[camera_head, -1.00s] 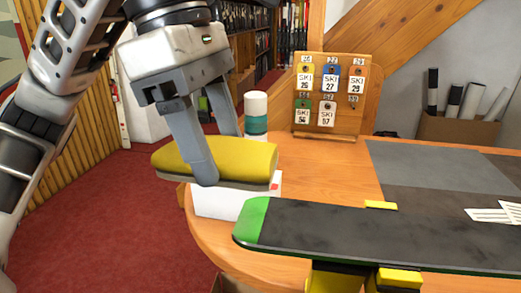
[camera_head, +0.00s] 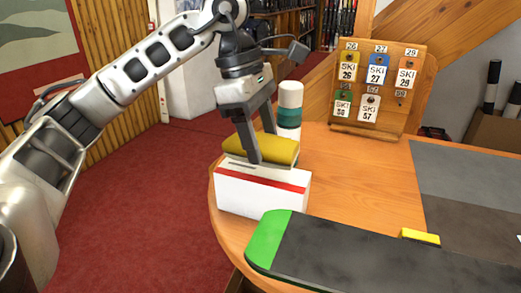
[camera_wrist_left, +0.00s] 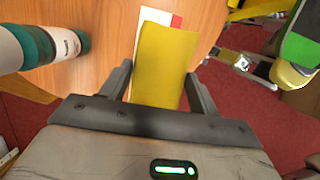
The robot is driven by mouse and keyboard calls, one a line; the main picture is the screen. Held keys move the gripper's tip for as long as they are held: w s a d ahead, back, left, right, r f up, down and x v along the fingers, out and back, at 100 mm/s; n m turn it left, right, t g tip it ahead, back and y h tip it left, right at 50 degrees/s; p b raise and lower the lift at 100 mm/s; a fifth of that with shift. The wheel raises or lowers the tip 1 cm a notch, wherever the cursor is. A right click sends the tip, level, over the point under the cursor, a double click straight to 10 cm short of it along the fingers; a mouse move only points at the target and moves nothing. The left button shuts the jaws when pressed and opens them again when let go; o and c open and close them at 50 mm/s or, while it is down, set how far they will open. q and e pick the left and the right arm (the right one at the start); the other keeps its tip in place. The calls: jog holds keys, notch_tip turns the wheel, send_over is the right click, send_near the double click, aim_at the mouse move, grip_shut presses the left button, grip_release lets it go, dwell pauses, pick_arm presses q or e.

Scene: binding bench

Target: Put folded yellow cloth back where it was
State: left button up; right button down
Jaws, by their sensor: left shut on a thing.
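The folded yellow cloth (camera_head: 280,149) lies on top of a white box with a red stripe (camera_head: 262,192) at the bench's left end. My left gripper (camera_head: 257,150) is shut on the cloth, with its fingers on either side of it. In the left wrist view the cloth (camera_wrist_left: 163,62) sits between the fingers (camera_wrist_left: 158,85), and part of the white and red box (camera_wrist_left: 155,16) shows past its far end. Whether the cloth bears fully on the box is hard to tell. My right gripper is not in view.
A white and teal bottle (camera_head: 289,108) stands close behind the cloth. A dark ski or board with a green tip (camera_head: 360,255) lies in front, right of the box. A wooden tag board (camera_head: 378,88) stands behind. Bare bench top (camera_head: 350,175) lies between.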

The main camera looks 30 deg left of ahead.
pick_arm(q)
jog(key=shift+w+a+f, duration=0.15)
jog(key=shift+f, duration=0.1)
jog(key=f, duration=0.3)
jog(key=shift+w+a+f, duration=0.2)
jog(key=shift+w, duration=0.05)
jog(key=shift+f, duration=0.15)
jog(key=shift+f, duration=0.2)
jog(key=o, duration=0.9)
jog(key=shift+r, duration=0.1)
